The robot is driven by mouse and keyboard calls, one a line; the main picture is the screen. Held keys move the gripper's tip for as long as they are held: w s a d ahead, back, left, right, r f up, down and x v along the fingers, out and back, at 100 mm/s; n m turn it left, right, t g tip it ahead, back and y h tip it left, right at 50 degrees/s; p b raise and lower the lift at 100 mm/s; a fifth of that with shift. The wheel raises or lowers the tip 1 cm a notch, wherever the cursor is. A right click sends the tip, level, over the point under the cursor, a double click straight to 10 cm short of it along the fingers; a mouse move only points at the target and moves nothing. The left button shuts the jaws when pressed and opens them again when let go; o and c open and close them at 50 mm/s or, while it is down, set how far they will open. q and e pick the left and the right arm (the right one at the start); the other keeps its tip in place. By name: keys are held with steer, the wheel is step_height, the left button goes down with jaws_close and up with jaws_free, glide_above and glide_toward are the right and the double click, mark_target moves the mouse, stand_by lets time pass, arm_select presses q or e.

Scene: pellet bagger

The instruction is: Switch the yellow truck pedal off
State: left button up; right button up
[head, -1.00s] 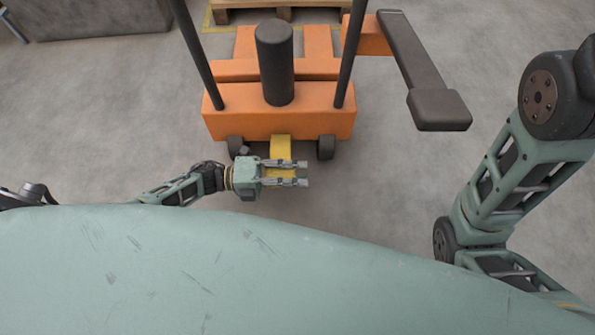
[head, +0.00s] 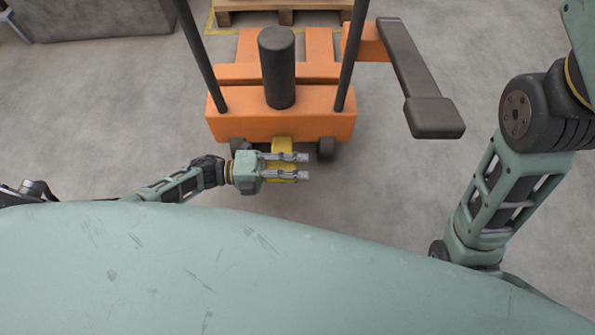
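The yellow pedal (head: 283,143) juts from the low front of the orange truck (head: 240,126), between its small dark wheels. My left gripper (head: 304,166) reaches across the pedal from the left, pointing right. Its two grey fingers are apart, and yellow shows between and just below them. The fingers and the pedal overlap in the picture; I cannot tell whether they touch. Part of the pedal is hidden by the fingers. My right arm (head: 505,190) is at the right edge, and its gripper is out of view.
A dark column (head: 277,68) and two dark posts (head: 203,60) rise from the truck. A dark arm with a block end (head: 434,117) sticks out on its right. A wooden pallet (head: 285,16) lies behind. A grey bin (head: 100,15) stands at top left. Grey floor (head: 400,180) is clear between.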

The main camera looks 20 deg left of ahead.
arm_select(q)
steer(key=o, duration=0.3)
steer(key=shift+w+a, duration=0.1)
steer(key=shift+a, duration=0.1)
steer(key=shift+f, duration=0.1)
steer(key=shift+d, duration=0.1)
steer(key=v, duration=1.2)
